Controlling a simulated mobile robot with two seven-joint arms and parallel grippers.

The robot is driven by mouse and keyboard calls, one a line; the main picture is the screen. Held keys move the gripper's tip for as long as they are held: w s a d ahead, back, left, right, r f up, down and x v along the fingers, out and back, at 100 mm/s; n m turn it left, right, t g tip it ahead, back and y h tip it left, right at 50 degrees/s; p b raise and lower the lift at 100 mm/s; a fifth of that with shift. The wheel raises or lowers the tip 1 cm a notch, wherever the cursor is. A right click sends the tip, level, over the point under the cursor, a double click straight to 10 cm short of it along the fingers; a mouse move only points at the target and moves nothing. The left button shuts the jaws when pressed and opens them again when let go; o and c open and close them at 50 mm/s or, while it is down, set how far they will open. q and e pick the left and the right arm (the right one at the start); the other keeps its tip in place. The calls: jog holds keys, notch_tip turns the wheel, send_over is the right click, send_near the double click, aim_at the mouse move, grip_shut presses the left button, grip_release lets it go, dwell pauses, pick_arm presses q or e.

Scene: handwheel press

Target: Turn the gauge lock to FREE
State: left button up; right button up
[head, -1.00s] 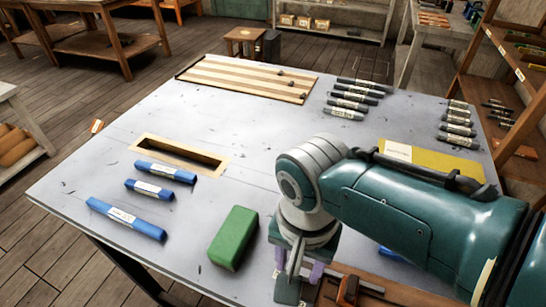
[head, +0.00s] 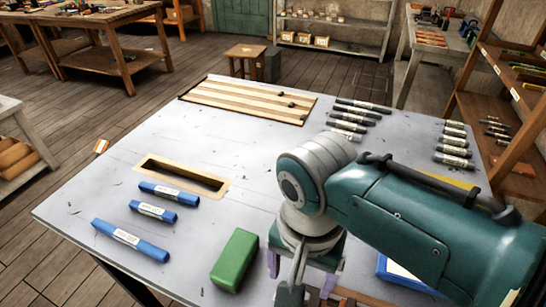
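I cannot make out the gauge lock in the head view. My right arm comes in from the right and reaches down over the front of the table. My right gripper (head: 301,275) points down at the bottom edge of the view, right of the green block. Its two purple fingers stand apart, with a grey part of the arm in front of the space between them. I see nothing held, but the lowest part is cut off by the picture edge. My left gripper is not in view.
On the grey table (head: 110,205) are a green block (head: 235,261), several blue labelled bars (head: 131,241), a wood-framed slot (head: 181,175), a striped board (head: 248,100) and dark labelled bars (head: 350,122). A blue-edged white item (head: 402,276) is partly behind my arm.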

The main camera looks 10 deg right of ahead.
notch_tip(320, 180, up, 5)
jog(key=shift+r+p, duration=0.2)
jog(key=shift+p, duration=0.35)
